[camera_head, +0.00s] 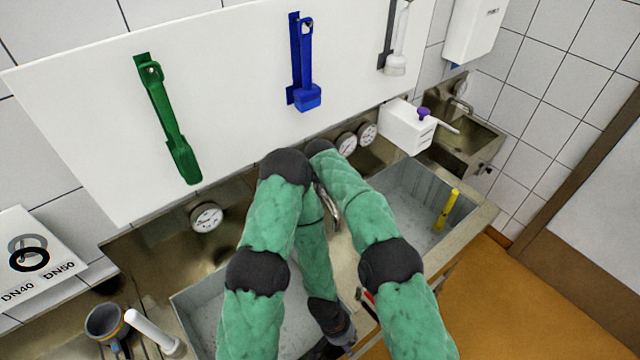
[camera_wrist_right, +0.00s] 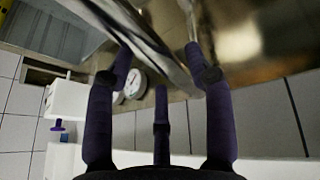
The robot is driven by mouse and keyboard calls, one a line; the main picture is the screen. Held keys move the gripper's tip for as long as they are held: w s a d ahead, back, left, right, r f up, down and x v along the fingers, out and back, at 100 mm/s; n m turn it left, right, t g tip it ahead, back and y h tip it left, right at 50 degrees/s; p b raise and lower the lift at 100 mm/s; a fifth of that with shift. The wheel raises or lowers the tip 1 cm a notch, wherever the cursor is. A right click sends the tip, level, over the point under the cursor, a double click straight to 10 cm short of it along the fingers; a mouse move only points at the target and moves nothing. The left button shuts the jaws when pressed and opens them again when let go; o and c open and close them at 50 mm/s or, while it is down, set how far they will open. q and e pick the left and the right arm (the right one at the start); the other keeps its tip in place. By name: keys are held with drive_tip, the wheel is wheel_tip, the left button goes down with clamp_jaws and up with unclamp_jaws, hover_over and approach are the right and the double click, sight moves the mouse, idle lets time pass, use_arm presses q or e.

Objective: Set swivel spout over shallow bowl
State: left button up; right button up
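The metal swivel spout (camera_head: 329,208) shows partly between my arms in the head view, over the strip between two grey sink basins. It crosses the right wrist view close up as a bright, slanting metal bar (camera_wrist_right: 150,40). My right gripper's fingers (camera_wrist_right: 160,60) are spread apart around it; contact is unclear. In the head view that gripper is hidden behind my arms. The left basin (camera_head: 190,318) is partly covered by my arms; the right basin (camera_head: 405,215) is clearer. I cannot tell which is the shallow bowl. My left gripper (camera_head: 336,347) hangs low at the bottom edge, its fingers unclear.
A yellow stick (camera_head: 447,210) stands in the right basin. Gauges (camera_head: 206,217) line the back. Green (camera_head: 168,120) and blue (camera_head: 304,65) tools hang on the white board. A funnel-like cup (camera_head: 105,322) is at lower left.

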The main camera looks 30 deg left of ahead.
drive_tip(key=shift+r, duration=0.1)
wheel_tip(320, 180, up, 10)
idle(0.7)
